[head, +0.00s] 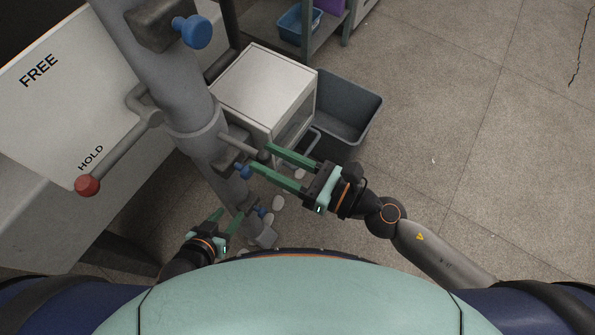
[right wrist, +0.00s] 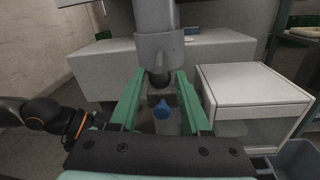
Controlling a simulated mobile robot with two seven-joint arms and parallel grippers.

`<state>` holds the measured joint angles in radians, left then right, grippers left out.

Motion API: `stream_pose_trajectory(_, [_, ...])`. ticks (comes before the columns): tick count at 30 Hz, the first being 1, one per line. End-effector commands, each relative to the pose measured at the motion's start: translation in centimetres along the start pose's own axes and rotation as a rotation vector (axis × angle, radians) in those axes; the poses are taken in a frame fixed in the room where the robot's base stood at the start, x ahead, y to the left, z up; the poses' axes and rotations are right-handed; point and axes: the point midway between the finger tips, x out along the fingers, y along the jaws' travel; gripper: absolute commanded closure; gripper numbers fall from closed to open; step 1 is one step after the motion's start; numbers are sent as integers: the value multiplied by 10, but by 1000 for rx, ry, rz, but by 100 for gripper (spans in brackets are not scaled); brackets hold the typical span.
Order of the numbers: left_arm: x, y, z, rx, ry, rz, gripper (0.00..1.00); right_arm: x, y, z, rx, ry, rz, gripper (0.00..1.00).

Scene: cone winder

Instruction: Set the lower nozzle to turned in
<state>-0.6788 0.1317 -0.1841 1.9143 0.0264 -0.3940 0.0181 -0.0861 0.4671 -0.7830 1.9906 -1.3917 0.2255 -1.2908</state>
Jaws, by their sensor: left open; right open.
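A thick grey column (head: 171,85) runs down the head view with a collar (head: 197,125) on it. A grey arm with a dark ball end (head: 262,155) sticks out from the collar; the ball also shows in the right wrist view (right wrist: 160,79). A blue knob on a dark block (head: 245,172) sits lower on the column. No label shows which part is the lower nozzle. My right gripper (head: 260,159) is open, with its fingers on either side of the ball end; contact is not clear. My left gripper (head: 229,213) is open and empty near the column's foot.
A lever with a red ball (head: 87,185) stands by the HOLD mark on a white panel (head: 60,105). Another blue knob (head: 195,32) is higher up. A white cabinet (head: 262,85) and grey bin (head: 352,105) stand behind my right gripper. The floor at right is clear.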

Motion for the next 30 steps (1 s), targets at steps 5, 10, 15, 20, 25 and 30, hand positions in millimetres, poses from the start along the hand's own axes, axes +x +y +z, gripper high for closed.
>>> stream_pose_trajectory(5, [12, -1, 13, 0, 0, 0, 50, -33, 0, -4, -1, 2, 1, 53])
stream_pose_trajectory(10, [16, -1, 18, 0, 0, 0, 50, -49, 0, -2, 0, 1, 0, 53])
stream_pose_trajectory(15, [16, -1, 18, 0, 0, 0, 50, -52, 0, 0, 0, -1, 0, 53])
stream_pose_trajectory(20, [16, -1, 18, 0, 0, 0, 50, -52, 0, 0, 0, -1, 0, 53])
stream_pose_trajectory(25, [16, -1, 18, 0, 0, 0, 50, -52, 0, 0, 0, -1, 0, 53])
stream_pose_trajectory(30, [16, -1, 17, 0, 0, 0, 50, -52, 0, 1, 10, -3, -4, 53])
